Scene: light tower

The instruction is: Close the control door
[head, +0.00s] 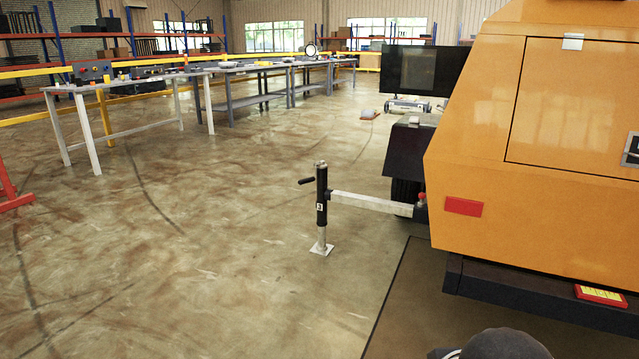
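The orange light tower body (480,130) fills the right side of the head view. On its near side is a large panel door (575,105) with a metal hinge at the top and a latch (631,150) cut off by the right edge. This door looks flush with the body. A dark upright rectangular panel (418,72) stands out past the left end of the tower. I cannot tell which of these is the control door. My gripper is not in view; a dark rounded part at the bottom edge seems to be mine.
A stabilizer jack (322,210) with a crank stands on the floor, joined to the tower by a metal outrigger arm (370,203). A dark bumper (530,295) juts out low at the right. Workbenches (130,83) line the back left. The floor at left centre is clear.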

